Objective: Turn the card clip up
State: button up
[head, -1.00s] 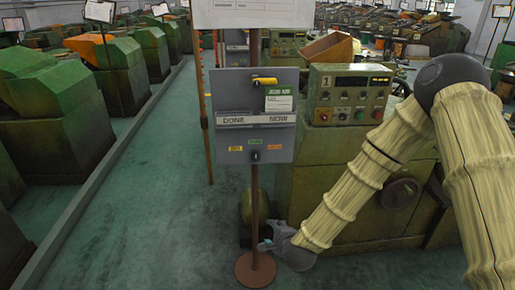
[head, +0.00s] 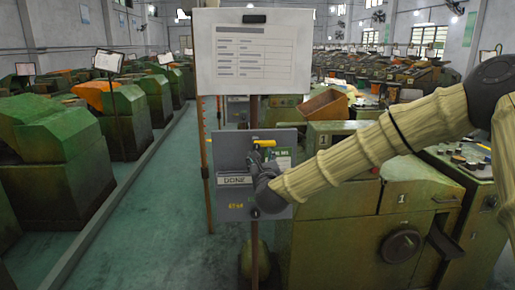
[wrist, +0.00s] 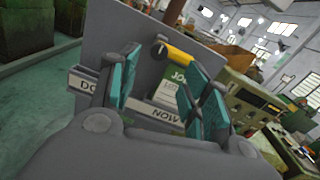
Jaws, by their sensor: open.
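The card clip (head: 264,143) is a yellow bar with a dark pivot at its left end, near the top of a grey board (head: 226,150). It lies level, in line with the DONE/NOW strip. In the wrist view the clip (wrist: 180,54) shows beyond and between my teal finger pads. My gripper (wrist: 163,72) is open and empty, facing the board just below the clip. In the head view my gripper (head: 257,163) covers part of the board, including the NOW label. A green-and-white job card (head: 281,157) sits under the clip, partly hidden.
A white sheet board (head: 253,50) stands above on the same pole. A green machine (head: 335,230) with a handwheel is right behind the board. Green machines (head: 60,170) line the left side. The aisle floor (head: 165,215) between is clear.

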aim_at(257, 148)
jog(key=w+p, duration=0.1)
jog(key=w, duration=0.1)
jog(key=w+a+p, duration=0.1)
jog(key=w, duration=0.2)
jog(key=w+p, duration=0.1)
jog(key=w, duration=0.2)
jog(key=shift+w+a+p, duration=0.2)
jog(key=shift+w+p, duration=0.05)
jog(key=shift+p, duration=0.1)
jog(key=shift+c, duration=0.5)
grip_shut()
